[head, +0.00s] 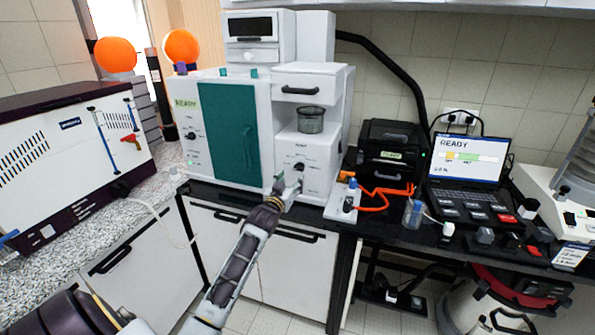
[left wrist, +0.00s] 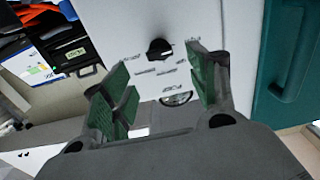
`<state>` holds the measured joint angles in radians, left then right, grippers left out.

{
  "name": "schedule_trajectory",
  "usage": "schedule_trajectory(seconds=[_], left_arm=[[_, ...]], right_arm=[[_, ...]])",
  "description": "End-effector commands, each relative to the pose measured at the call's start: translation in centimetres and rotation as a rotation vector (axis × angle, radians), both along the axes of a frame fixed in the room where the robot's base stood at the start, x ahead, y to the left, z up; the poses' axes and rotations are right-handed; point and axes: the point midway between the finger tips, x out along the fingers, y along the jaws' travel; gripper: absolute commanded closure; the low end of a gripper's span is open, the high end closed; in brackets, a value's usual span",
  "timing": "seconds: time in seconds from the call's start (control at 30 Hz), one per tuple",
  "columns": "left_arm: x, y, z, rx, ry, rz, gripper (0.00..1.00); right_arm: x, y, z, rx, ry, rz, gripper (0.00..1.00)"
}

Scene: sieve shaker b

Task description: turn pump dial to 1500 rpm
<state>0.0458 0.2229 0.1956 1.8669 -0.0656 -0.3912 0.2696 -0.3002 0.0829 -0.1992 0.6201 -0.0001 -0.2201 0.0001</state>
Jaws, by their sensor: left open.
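A black dial (head: 299,167) sits on the front of the white unit right of the teal door. In the left wrist view the dial (left wrist: 159,49) shows upside down with small printed marks around it, too small to read. My left gripper (head: 286,187) is just in front of and below this dial. In the left wrist view its green-padded fingers (left wrist: 158,88) are open and apart, with nothing between them. The dial lies beyond the fingertips, and no contact shows. A dark round part (left wrist: 176,98) shows on the panel between the fingers. My right gripper is not in view.
The teal door (head: 228,135) is left of the dial, with another black knob (head: 191,135) farther left. A white block with orange tubing (head: 372,200) and a laptop (head: 468,165) stand to the right.

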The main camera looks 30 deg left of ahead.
Motion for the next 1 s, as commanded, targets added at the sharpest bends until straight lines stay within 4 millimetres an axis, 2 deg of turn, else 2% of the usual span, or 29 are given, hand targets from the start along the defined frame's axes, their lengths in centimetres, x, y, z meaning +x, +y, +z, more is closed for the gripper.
schedule_trajectory(seconds=[0.7,1.0], left_arm=[[6.0,1.5,0.1,0.0,0.0,0.001,0.41],[7.6,1.8,0.0,0.0,0.001,0.0,0.41]], right_arm=[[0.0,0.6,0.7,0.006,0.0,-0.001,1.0],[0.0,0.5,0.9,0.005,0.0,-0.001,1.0]])
